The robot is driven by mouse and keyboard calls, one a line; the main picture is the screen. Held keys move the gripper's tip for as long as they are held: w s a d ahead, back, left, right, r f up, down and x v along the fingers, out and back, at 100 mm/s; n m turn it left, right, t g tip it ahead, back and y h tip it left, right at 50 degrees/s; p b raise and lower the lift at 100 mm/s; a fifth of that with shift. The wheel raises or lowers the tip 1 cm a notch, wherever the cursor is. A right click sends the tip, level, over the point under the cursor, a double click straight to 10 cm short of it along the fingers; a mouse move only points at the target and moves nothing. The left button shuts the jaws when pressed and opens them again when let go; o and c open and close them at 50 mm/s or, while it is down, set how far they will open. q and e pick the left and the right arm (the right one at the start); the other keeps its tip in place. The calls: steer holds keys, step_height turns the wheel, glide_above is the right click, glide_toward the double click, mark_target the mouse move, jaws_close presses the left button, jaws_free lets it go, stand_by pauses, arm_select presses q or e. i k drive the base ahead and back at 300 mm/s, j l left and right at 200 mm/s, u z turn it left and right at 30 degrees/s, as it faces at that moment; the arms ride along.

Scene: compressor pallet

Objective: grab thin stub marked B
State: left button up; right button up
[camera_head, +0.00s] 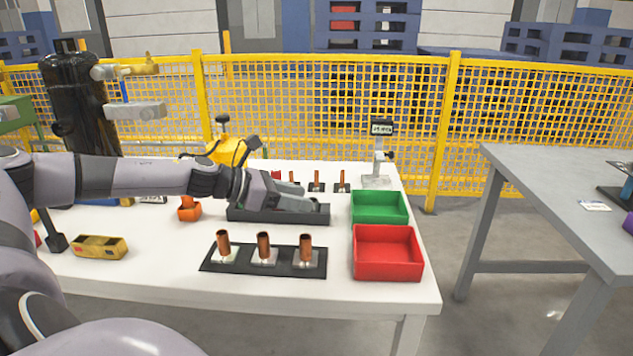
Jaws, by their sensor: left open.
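Thin copper stubs stand upright in a row on dark bases at the back of the white table. The middle one (317,180) and the right one (342,180) show clearly; the left one (291,177) is partly hidden by my left gripper. Their letters are too small to read, so I cannot tell which is B. My left gripper (303,197) is open, pointing right, over a dark tray (265,215) in front of that row. I cannot tell whether anything is between its fingers. My right gripper is not in view.
Several thicker copper stubs (264,244) stand on a black holder (226,265) in front. A green bin (380,218) and a red bin (387,267) are at the right. A grey gauge stand (378,160) is behind them.

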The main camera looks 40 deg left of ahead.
mark_target(315, 186)
steer(key=i+j, duration=0.55)
steer(key=j, duration=0.3)
steer(key=i+j, duration=0.3)
steer(key=j, duration=0.1)
